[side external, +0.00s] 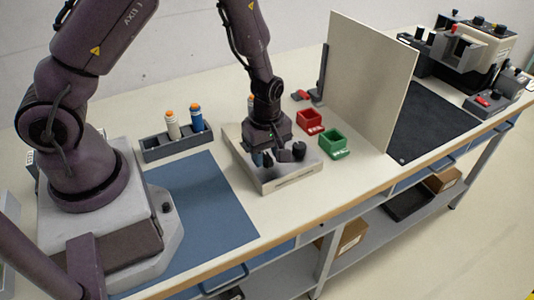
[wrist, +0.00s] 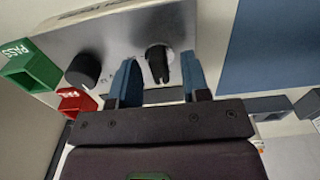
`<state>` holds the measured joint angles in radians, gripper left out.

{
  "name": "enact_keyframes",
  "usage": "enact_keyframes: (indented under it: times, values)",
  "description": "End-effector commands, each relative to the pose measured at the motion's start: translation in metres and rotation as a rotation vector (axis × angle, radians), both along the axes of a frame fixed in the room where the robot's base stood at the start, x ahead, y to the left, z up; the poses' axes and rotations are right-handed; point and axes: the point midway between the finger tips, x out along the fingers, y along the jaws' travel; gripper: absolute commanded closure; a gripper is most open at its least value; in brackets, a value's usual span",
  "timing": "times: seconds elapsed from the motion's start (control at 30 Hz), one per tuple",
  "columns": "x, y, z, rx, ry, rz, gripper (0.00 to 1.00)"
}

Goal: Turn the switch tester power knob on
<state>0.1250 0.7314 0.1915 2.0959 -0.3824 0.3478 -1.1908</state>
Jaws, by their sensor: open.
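The switch tester (side external: 290,182) is a low metal box on the bench, with a plain light top. Two black knobs show on it in the wrist view. One knob with a raised grip bar (wrist: 158,62) lies between my blue fingertips, with a gap on each side. The other, rounder knob (wrist: 83,71) lies to the left, outside the fingers; it also shows in the side view (side external: 299,150). My gripper (wrist: 160,78) is open and holds nothing. In the side view my gripper (side external: 262,159) is low over the tester and hides part of it. I cannot read the knob labels.
A red bin (side external: 309,121) and a green PASS bin (side external: 333,144) stand just behind the tester. A tall upright panel (side external: 368,80) stands to the right. A grey tray with bottles (side external: 178,146) is at the left, beside a blue mat (side external: 205,205).

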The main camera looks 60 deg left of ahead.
Motion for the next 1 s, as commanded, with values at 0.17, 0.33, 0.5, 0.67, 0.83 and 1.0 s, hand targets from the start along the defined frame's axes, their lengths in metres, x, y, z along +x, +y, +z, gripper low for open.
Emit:
enact_keyframes:
  times: [0.17,0.33,0.5,0.67,0.83,1.0]
  values:
    - [0.0003,0.0004,-0.0049,0.0,-0.001,0.001,0.57]
    - [0.0003,0.0003,-0.0046,0.0,-0.001,0.001,0.57]
    - [0.0003,0.0002,-0.0044,0.0,-0.001,0.001,0.94]
    - [0.0003,0.0002,-0.0043,0.0,-0.001,0.0,1.0]
    - [0.0003,0.0002,-0.0042,0.0,-0.001,-0.018,1.0]
    - [0.0003,0.0,-0.0041,0.0,-0.001,-0.084,1.0]
